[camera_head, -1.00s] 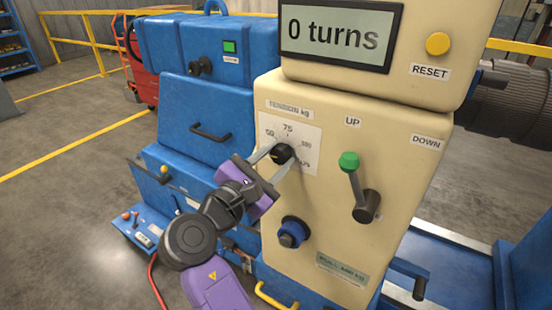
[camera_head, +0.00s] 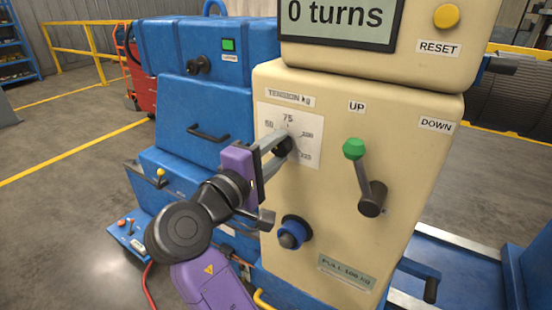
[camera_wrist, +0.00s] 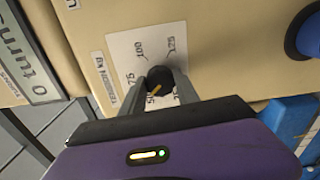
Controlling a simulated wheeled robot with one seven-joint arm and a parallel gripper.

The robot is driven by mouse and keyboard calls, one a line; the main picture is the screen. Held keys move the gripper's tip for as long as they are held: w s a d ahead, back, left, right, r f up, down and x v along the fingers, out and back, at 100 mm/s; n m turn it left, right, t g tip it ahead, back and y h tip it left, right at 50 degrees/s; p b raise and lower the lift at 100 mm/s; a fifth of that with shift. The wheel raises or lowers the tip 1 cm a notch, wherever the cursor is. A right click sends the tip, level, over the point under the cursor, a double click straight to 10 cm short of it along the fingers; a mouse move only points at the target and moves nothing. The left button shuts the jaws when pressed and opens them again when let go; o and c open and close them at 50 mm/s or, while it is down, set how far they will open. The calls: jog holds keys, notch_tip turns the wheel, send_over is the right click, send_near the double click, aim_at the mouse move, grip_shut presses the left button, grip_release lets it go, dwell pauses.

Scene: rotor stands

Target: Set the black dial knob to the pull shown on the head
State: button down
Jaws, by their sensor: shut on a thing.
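The black dial knob (camera_head: 285,147) sits on a white tension scale (camera_head: 306,163) on the cream head (camera_head: 345,110). My gripper (camera_head: 277,151) is shut on the knob, which is still on the panel. In the wrist view the knob (camera_wrist: 160,79) is between the two fingers (camera_wrist: 160,86), and its yellow mark points toward the 50 end of the scale. The scale shows 50, 75, 100 and 125. The pull plate (camera_head: 346,271) low on the head seems to read PULL 100 KG; its digits are blurred.
A green-tipped lever (camera_head: 360,170) stands right of the dial, between UP and DOWN labels. A blue-collared knob (camera_head: 293,232) is below the dial. The display (camera_head: 340,22) reads 0 turns; a yellow reset button (camera_head: 447,16) is beside it. Blue cabinets (camera_head: 200,130) stand at left.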

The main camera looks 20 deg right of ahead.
jog(key=m+b, duration=0.1)
jog(key=m, duration=0.1)
jog(key=m+b, duration=0.1)
jog(key=b, duration=0.1)
jog(key=m+b, duration=0.1)
jog(key=m, duration=0.1)
jog(key=shift+f+m+b, duration=0.3)
jog(key=shift+b, duration=0.05)
jog(key=m+b, duration=0.5)
jog(key=shift+f, duration=0.1)
jog(key=m+b, duration=0.4)
jog(key=shift+m+b, duration=0.35)
jog(key=shift+m, duration=0.05)
jog(key=m+b, duration=0.4)
jog(key=shift+w+a+m, duration=0.1)
jog(key=shift+m, duration=0.2)
jog(key=c, duration=1)
grip_release()
jog(key=shift+o, duration=0.5)
jog(key=shift+r, duration=0.2)
